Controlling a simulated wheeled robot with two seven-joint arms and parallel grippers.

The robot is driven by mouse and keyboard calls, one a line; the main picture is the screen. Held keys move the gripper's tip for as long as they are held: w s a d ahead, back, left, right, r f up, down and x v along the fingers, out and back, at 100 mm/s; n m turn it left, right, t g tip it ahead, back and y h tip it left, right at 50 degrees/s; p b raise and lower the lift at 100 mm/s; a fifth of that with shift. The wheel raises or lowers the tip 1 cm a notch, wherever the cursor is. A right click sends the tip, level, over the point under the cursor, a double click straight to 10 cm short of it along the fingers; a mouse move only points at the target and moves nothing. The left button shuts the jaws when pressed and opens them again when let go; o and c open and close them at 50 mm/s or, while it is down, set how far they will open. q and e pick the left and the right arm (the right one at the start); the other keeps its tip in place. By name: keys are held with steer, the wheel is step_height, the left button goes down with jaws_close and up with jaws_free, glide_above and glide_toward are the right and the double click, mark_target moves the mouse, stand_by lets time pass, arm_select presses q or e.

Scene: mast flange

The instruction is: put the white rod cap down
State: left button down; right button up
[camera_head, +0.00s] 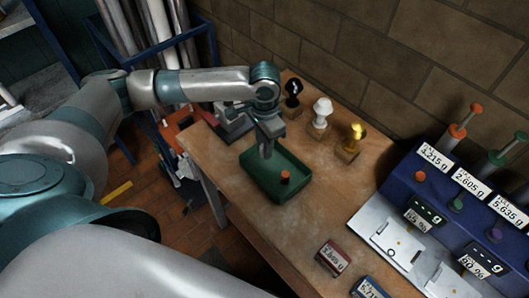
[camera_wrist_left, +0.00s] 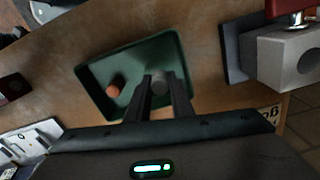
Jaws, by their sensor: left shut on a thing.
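My left gripper (camera_head: 267,153) points down over the green tray (camera_head: 264,174) on the wooden bench. In the left wrist view its two fingers (camera_wrist_left: 160,88) are shut on a pale, greyish-white rod cap (camera_wrist_left: 161,80), which shows between the fingertips. The cap is over the inside of the tray (camera_wrist_left: 128,66); I cannot tell whether it touches the tray floor. In the head view I cannot make the cap out. An orange cap (camera_head: 285,177) stands in the tray, apart from the gripper; it also shows in the left wrist view (camera_wrist_left: 114,91). My right gripper is not in view.
Black (camera_head: 292,92), white (camera_head: 321,112) and gold (camera_head: 354,138) knobbed pieces stand behind the tray. A blue balance console (camera_head: 440,190) with rods and weight labels is at the right. A red labelled block (camera_head: 333,257) lies near the front.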

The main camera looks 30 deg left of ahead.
mark_target(264, 162)
arm_select(q)
steer(key=shift+s+f+p, duration=0.1)
steer(key=shift+f+p, duration=0.25)
steer(key=shift+f, duration=0.2)
step_height(264, 162, down, 2)
steer(key=shift+f+p, duration=0.1)
steer(key=shift+p, duration=0.3)
steer(key=shift+f, duration=0.35)
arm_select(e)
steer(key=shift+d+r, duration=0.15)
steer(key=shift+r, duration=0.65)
arm_select(q)
steer(key=shift+f, duration=0.15)
steer(key=c, duration=1.6)
jaws_free()
steer(key=shift+o, duration=0.2)
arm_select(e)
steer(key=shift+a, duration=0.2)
